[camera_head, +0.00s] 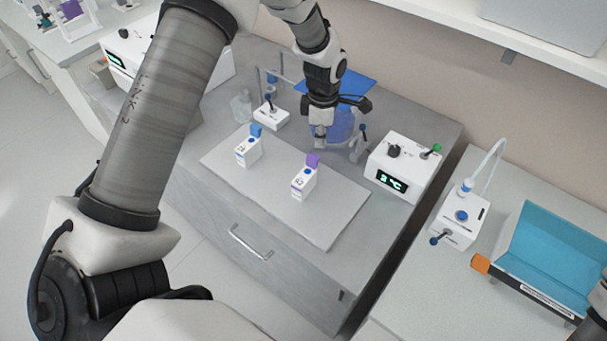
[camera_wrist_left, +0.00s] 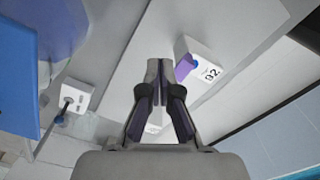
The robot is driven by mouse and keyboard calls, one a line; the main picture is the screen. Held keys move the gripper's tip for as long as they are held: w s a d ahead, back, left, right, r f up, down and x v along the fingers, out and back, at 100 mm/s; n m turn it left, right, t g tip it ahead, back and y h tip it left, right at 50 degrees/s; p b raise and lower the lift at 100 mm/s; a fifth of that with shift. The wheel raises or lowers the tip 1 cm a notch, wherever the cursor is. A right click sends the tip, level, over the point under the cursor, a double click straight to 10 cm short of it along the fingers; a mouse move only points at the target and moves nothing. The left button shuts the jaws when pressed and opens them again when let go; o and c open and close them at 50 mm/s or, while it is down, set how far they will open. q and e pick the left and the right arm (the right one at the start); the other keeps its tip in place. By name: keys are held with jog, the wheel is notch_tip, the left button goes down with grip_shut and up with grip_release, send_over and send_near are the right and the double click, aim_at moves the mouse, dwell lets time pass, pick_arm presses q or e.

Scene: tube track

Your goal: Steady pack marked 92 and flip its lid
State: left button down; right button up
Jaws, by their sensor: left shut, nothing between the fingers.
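The pack marked 92 (camera_head: 303,186) is a small white box standing upright on the grey mat (camera_head: 325,231), with a blue round spot and a purple lid (camera_head: 313,160) at its top. I cannot tell how far the lid stands open. In the left wrist view the pack (camera_wrist_left: 206,66) shows its 92 label, to the right of the fingertips. My left gripper (camera_head: 320,143) is shut and empty, behind the pack and apart from it. Its closed fingers also show in the left wrist view (camera_wrist_left: 158,68).
A similar white pack with a blue lid (camera_head: 247,153) stands left on the mat. A white device with a green display (camera_head: 399,167) is to the right. A blue container (camera_head: 338,122) and a small switch box (camera_head: 270,117) stand behind. The mat's front is clear.

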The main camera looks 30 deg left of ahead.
pick_arm(q)
notch_tip(320, 180, down, 3)
jog(key=shift+b, duration=0.5)
